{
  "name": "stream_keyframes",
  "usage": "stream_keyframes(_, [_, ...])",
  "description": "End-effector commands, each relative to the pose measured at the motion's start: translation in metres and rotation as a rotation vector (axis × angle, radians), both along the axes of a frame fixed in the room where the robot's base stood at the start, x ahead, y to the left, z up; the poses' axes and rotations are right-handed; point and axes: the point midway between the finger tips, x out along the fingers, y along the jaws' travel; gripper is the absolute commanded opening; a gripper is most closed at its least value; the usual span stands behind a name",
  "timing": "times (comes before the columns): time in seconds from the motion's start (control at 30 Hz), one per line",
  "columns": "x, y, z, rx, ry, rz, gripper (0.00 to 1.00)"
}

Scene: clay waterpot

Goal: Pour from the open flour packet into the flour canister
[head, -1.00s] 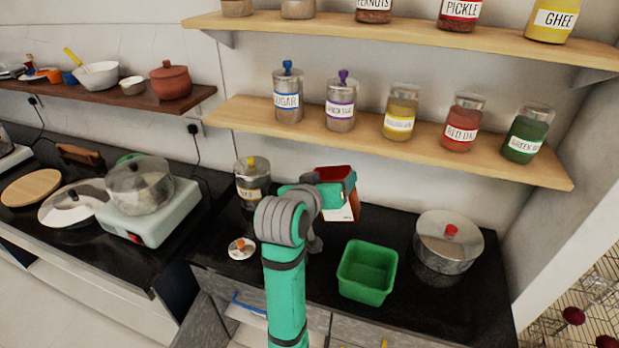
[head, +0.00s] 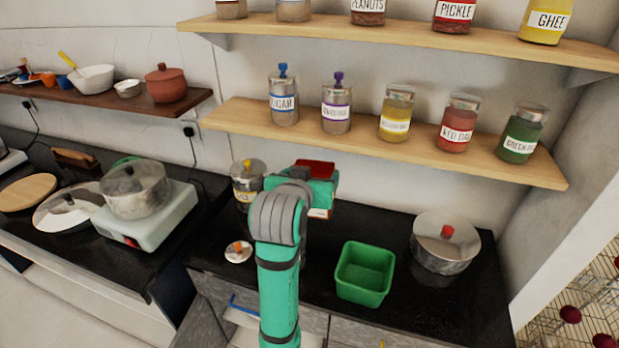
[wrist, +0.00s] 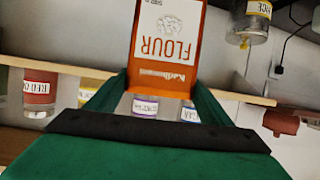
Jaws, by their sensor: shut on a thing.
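The flour packet (wrist: 165,45), orange with a white FLOUR panel, is held between the fingers of my gripper (wrist: 160,100). Its lettering is upside down in the wrist view, like the shelf jar labels there, so it looks about upright. In the head view the red packet (head: 316,168) shows above and behind my wrist, over the back counter. My arm hides much of it and the counter behind. I cannot make out a flour canister. A loose lid with an orange knob (head: 238,252) lies on the counter left of my arm.
A yellow-labelled steel canister with a yellow knob (head: 248,182) stands close left of the packet. A green bin (head: 364,274) and a lidded steel pot (head: 445,243) are to the right. The jar shelf (head: 390,144) runs above and behind my gripper.

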Motion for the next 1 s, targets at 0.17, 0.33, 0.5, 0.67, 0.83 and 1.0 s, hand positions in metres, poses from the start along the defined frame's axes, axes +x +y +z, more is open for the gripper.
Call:
stream_keyframes(0.17, [0.000,0.000,0.017,0.009,-0.006,0.000,0.27])
stream_keyframes(0.33, [0.000,0.000,0.032,0.018,-0.009,0.001,0.27])
stream_keyframes(0.5, [0.000,0.000,0.040,0.024,-0.009,0.001,0.27])
stream_keyframes(0.67, [0.000,0.000,0.041,0.025,-0.010,0.000,0.27])
stream_keyframes(0.83, [0.000,0.001,0.041,0.024,-0.009,0.003,0.27])
stream_keyframes(1.0, [0.012,0.021,0.055,0.025,-0.011,0.044,0.27])
